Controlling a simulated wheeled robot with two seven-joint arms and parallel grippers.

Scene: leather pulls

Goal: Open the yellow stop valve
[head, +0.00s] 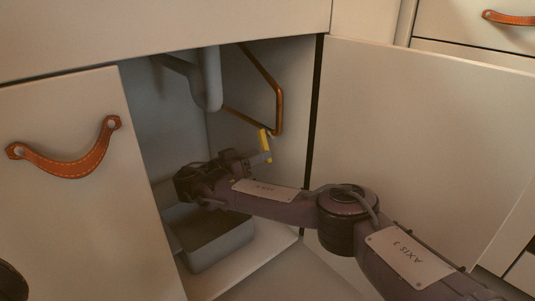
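The yellow stop valve handle (265,142) is a small, upright yellow lever inside the open cabinet, at the lower end of a copper pipe (278,105). My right arm reaches into the cabinet from the lower right. Its gripper (260,158) is at the lower part of the yellow handle, very close to it or touching it. The fingers are small, dark and partly overlapped, so I cannot tell whether they are open or shut on the handle. The valve body is hidden behind the gripper.
A grey drain pipe (211,80) hangs at the cabinet's top. A grey bin (222,246) stands on the cabinet floor below my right wrist. A door with a leather pull (68,163) is at the left. The open door (420,130) stands at the right, behind my arm.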

